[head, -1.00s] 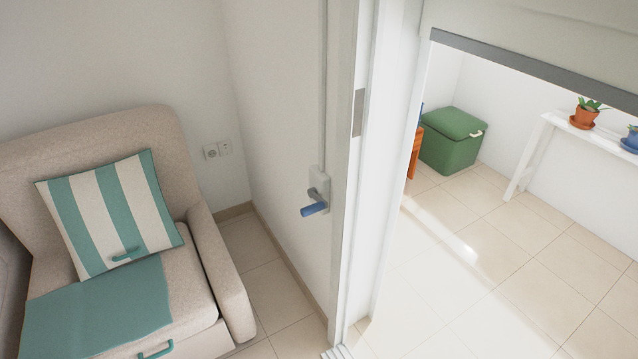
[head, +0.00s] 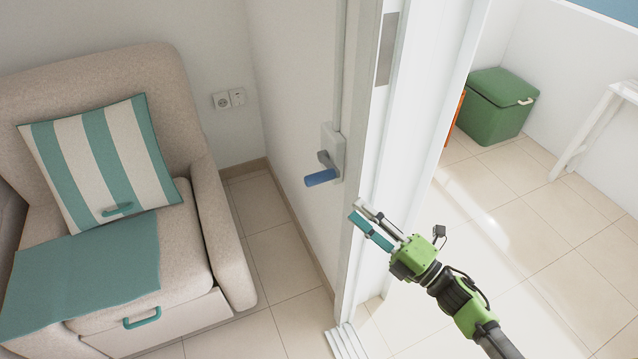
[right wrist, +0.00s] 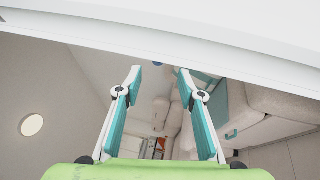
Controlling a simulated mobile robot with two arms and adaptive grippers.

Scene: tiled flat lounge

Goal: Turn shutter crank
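The shutter crank has a blue grip (head: 321,178) on a short grey arm. Its pale plate (head: 334,150) is on the narrow wall left of the door frame, and the grip points left. My right gripper (head: 359,217) is below and right of the crank, in front of the white frame, apart from the grip. In the right wrist view its two teal-lined fingers (right wrist: 160,72) are spread with nothing between them. A small blue spot shows just beyond the tips there; I cannot tell if it is the crank. My left gripper is not in view.
The white door frame (head: 414,120) stands close to my right gripper, with a floor track (head: 345,342) at its foot. A beige armchair (head: 185,275) with a striped cushion (head: 100,160) is at left. Beyond the opening are a green box (head: 497,108) and white bench (head: 590,125).

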